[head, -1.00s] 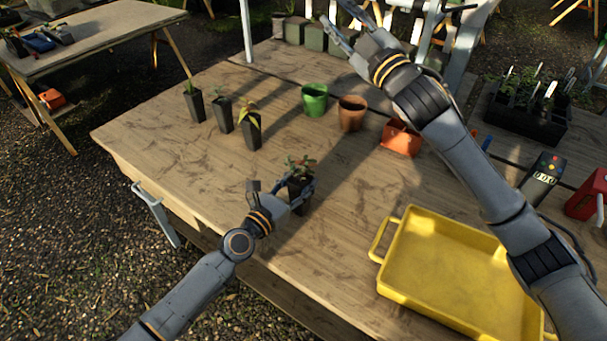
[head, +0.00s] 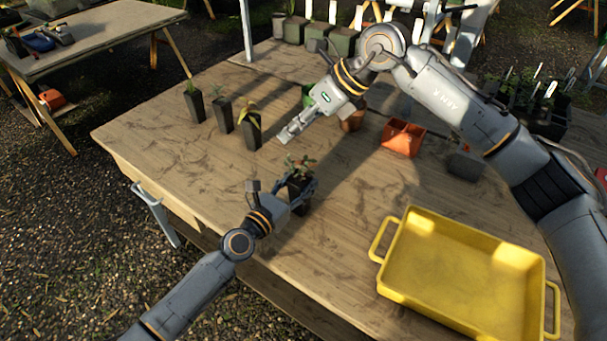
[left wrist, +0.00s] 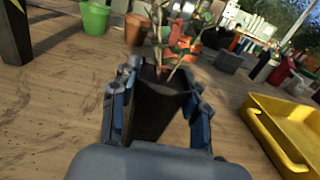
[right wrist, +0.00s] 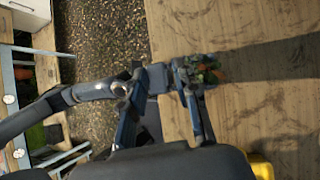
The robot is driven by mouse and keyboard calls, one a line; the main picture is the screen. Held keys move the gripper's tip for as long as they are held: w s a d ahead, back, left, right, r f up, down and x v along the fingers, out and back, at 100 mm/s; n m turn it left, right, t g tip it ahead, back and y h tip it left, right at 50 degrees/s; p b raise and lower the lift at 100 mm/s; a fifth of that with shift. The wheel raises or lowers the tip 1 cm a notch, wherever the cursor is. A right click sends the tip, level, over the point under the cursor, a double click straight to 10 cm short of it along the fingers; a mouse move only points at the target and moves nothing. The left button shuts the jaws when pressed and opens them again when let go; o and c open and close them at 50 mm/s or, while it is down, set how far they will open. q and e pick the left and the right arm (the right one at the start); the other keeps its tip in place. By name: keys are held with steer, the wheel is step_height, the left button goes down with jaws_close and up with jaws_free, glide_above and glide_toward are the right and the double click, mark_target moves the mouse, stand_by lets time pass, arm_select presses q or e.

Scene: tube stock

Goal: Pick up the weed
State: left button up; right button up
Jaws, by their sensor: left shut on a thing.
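A dark square pot with a leafy plant (head: 298,166) stands near the table's front edge. My left gripper (head: 303,192) is shut around this pot (left wrist: 156,112), one finger on each side. In the left wrist view, thin reddish stems (left wrist: 165,48) with green leaves rise from its soil; I cannot tell which is the weed. My right gripper (head: 287,136) points down toward the plant from behind and above, apart from it. In the right wrist view my right gripper (right wrist: 163,72) has its fingers apart with nothing held. The potted plant (right wrist: 203,72) lies just beyond the right finger.
Three dark potted seedlings (head: 251,132) stand left on the wooden table (head: 190,160). Green (head: 307,92), brown (head: 352,122) and orange (head: 402,138) pots stand behind. A yellow tray (head: 455,268) lies at the front right. Bare tabletop lies between the held pot and the tray.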

mark_target(304, 161)
steer(key=w+d+f+h, duration=0.2)
steer(key=d+h, duration=0.2)
steer(key=d, duration=0.2)
steer(key=shift+m+t, duration=0.3)
steer(key=shift+t, duration=0.1)
steer(key=x, duration=0.8)
steer(key=a+x, duration=0.1)
steer(key=x, duration=0.3)
jaws_close()
